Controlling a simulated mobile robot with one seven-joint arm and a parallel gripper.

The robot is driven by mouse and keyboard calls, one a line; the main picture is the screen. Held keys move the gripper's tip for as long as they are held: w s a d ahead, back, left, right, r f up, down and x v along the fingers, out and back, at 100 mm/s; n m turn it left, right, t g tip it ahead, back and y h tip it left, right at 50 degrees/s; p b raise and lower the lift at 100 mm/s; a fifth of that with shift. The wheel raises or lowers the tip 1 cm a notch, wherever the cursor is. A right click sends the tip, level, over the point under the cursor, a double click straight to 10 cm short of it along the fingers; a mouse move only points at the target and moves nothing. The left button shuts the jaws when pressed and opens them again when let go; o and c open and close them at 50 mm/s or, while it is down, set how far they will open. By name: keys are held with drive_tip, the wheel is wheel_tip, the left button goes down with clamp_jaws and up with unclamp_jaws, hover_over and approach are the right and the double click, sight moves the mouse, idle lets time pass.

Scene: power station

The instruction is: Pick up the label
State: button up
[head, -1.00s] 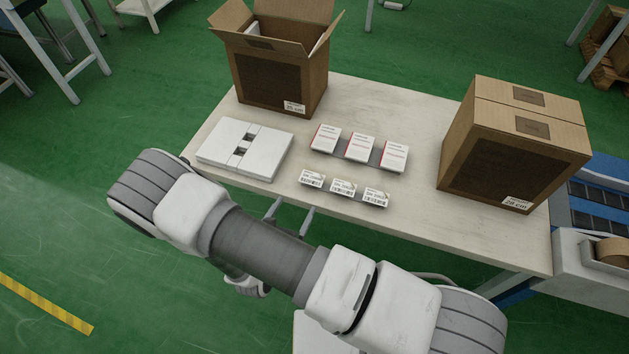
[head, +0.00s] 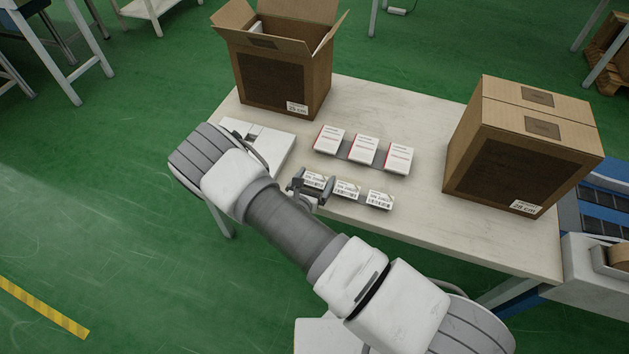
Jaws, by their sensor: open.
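Three small white labels with barcodes lie in a row on a dark strip near the table's front edge: the left label (head: 315,180), the middle label (head: 346,190) and the right label (head: 379,199). My gripper (head: 314,189) is open at the left label, with its dark fingers on either side of it as seen from the head. The fingers partly cover that label. I cannot tell whether they touch it or hover above it.
Three white-and-red boxes (head: 363,151) stand on a strip behind the labels. An open carton (head: 284,85) is at the back left, a closed carton (head: 516,165) at the right. A white flat unit (head: 272,144) is partly hidden by my arm. Bare table (head: 420,222) lies right of the labels.

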drive_tip(key=shift+x, duration=1.1)
drive_tip(key=c, duration=1)
drive_tip(key=shift+c, duration=0.2)
drive_tip(key=shift+r, duration=0.15)
drive_tip(key=shift+r, duration=0.25)
wheel_tip(320, 180, up, 4)
drive_tip(key=shift+r+p, duration=0.1)
drive_tip(key=shift+p, duration=0.8)
drive_tip(key=s+d+r+p, duration=0.1)
drive_tip(key=s+d+r, duration=0.15)
drive_tip(key=s, duration=0.25)
drive_tip(key=s+d+r+p, duration=0.2)
drive_tip(key=s+r, duration=0.2)
drive_tip(key=s, duration=0.2)
drive_tip(key=w+d+r+p, duration=0.2)
drive_tip(key=d+r+p, duration=0.1)
drive_tip(key=r, duration=0.9)
drive_tip(key=w+d+r+p, duration=0.2)
drive_tip(key=w+r+p, duration=0.1)
drive_tip(key=r, duration=0.9)
drive_tip(key=w+d+r+p, duration=0.3)
drive_tip(key=r+p, duration=0.2)
drive_tip(key=r, duration=0.7)
drive_tip(key=shift+w+d+r+n+y, duration=0.2)
drive_tip(key=shift+d+r+n+y, duration=0.1)
drive_tip(key=shift+d+r+y, duration=0.1)
